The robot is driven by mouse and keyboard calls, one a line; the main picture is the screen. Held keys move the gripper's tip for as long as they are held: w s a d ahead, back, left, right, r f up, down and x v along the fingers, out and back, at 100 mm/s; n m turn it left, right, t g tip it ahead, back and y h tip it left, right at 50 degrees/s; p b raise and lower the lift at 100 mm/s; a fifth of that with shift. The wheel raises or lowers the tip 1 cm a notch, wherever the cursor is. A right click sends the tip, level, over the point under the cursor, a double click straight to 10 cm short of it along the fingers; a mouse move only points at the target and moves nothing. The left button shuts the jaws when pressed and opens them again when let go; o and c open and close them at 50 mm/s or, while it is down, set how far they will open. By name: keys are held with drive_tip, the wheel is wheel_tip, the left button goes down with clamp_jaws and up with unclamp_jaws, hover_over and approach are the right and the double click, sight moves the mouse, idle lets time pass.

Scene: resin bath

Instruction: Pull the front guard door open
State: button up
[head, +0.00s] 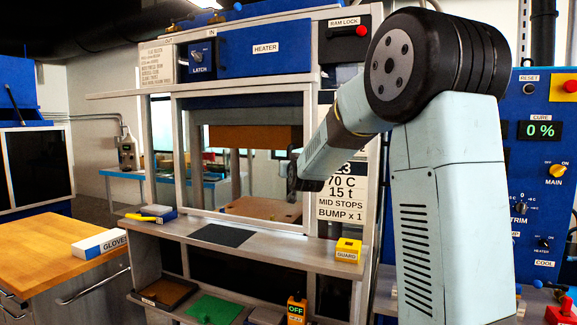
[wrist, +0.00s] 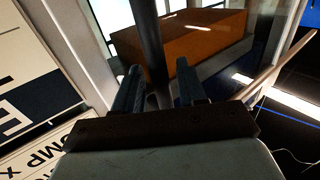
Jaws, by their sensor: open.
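The front guard door (head: 180,150) is a pale-framed panel on the front of the press, and the press interior shows through it. It looks shut, though its right edge is partly hidden by my arm. My gripper (head: 291,178) is at the right side of the door. In the wrist view, my gripper (wrist: 162,85) is open, with one finger on each side of a dark upright bar (wrist: 150,40) that looks like the door handle. The fingers appear apart from the bar; contact cannot be made out.
A yellow GUARD box (head: 348,250) stands on the grey shelf (head: 285,247) below the door. A brown block (head: 240,137) is inside the press, also in the wrist view (wrist: 195,45). A wooden bench (head: 45,245) with a GLOVES box (head: 100,243) is at left.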

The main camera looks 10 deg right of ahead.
drive_tip(key=shift+w, duration=0.25)
drive_tip(key=shift+c, duration=0.2)
clamp_jaws()
idle(0.3)
